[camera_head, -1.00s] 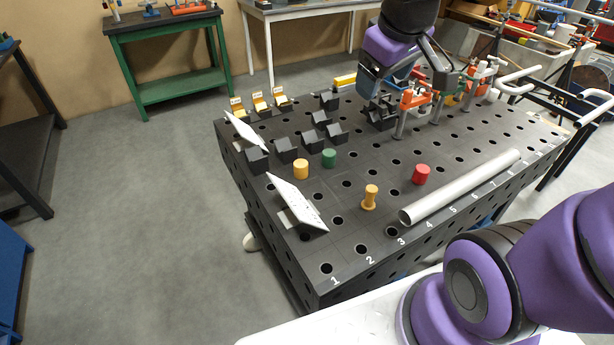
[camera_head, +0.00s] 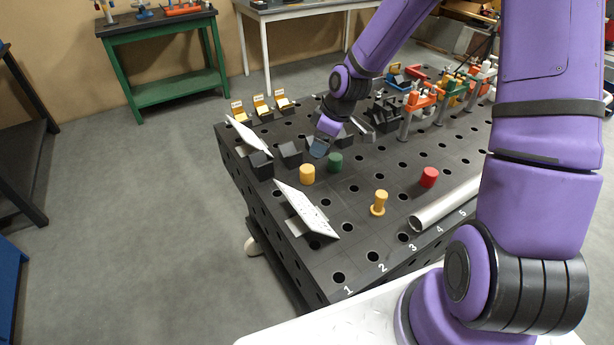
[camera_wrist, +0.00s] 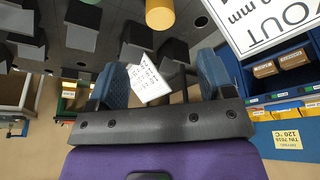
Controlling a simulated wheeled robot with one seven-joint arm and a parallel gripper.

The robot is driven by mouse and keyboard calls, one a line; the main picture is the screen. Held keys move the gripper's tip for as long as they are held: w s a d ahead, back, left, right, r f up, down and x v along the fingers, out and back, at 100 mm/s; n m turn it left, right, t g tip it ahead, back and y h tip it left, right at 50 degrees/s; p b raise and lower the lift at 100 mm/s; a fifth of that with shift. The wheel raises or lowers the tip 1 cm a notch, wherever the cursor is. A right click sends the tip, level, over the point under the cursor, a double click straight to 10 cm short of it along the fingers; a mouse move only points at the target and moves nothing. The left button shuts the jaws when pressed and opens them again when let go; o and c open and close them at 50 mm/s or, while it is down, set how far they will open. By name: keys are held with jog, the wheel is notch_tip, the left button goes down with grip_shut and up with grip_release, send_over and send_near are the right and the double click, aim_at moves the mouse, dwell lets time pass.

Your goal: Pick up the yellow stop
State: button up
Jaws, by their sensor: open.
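Two yellow things stand on the black table (camera_head: 345,262). A plain yellow cylinder (camera_head: 307,174) stands at its left side, next to a green cylinder (camera_head: 335,163). A yellow flanged spool (camera_head: 379,203) stands nearer the front. A red cylinder (camera_head: 429,177) is farther right. My gripper (camera_head: 320,148) is above the table, just behind the yellow and green cylinders in the head view. In the wrist view my gripper (camera_wrist: 163,80) has its two blue-grey fingers wide apart with nothing held. There the yellow cylinder (camera_wrist: 160,14) is beyond the fingers, at the top edge, partly cut off.
Black V-blocks (camera_head: 290,154) stand close to the gripper. Two tilted white plates (camera_head: 306,207) (camera_head: 248,136) flank the cylinders. Clamps (camera_head: 418,103) stand behind at right. A grey tube (camera_head: 445,204) lies at front right. The surface between spool and cylinders is clear.

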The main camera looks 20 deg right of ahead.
aim_at(307, 168)
jog(key=shift+y, duration=0.3)
jog(key=x, duration=0.8)
jog(key=shift+w+f, duration=0.25)
jog(key=shift+x, duration=2.6)
jog(key=shift+s+d+f, duration=0.1)
jog(key=shift+s+d, duration=0.05)
jog(key=c, duration=1.3)
